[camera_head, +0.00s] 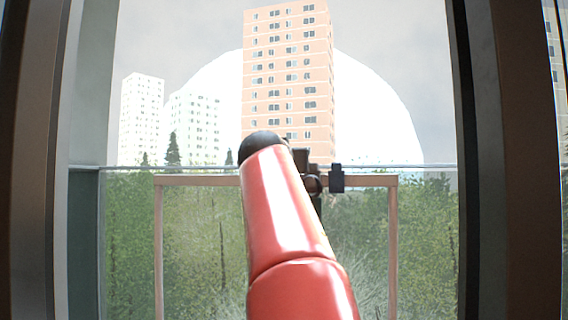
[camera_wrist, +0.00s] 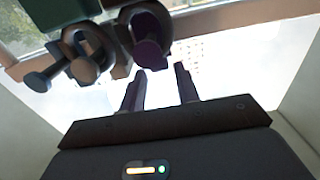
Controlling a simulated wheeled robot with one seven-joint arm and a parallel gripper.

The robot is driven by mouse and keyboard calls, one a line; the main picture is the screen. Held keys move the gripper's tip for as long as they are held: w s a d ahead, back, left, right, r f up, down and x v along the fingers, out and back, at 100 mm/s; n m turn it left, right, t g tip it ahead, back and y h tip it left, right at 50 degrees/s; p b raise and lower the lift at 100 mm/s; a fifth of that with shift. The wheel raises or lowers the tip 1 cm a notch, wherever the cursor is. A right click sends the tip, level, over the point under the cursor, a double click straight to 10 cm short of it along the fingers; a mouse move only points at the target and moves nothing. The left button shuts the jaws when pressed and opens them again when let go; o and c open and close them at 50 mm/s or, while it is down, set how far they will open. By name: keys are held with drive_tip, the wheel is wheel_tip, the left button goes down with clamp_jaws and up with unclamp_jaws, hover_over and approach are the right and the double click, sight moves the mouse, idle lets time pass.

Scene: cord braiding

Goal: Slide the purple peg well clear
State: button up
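In the wrist view, the purple peg (camera_wrist: 150,52) shows its round end at the upper middle, in a dark holder beneath a wooden rail. My gripper (camera_wrist: 160,72) is open, its two dark fingers apart with nothing between them. The purple peg's end appears just beyond the left fingertip; I cannot tell whether they touch. In the head view, my red arm covers the middle, and the purple peg and the gripper fingers cannot be made out there.
A brown peg (camera_wrist: 84,70) and a blue-grey peg (camera_wrist: 40,82) sit left of the purple one. A dark green block (camera_wrist: 66,12) is above them. The wooden frame (camera_head: 158,245) stands before a glass railing, with a dark clip (camera_head: 336,178) on its top bar.

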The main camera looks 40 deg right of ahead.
drive_tip(key=shift+o, duration=1)
drive_tip(key=b+v, duration=0.4)
drive_tip(key=v, duration=0.8)
drive_tip(key=shift+s+a, duration=0.2)
drive_tip(key=shift+s, duration=0.05)
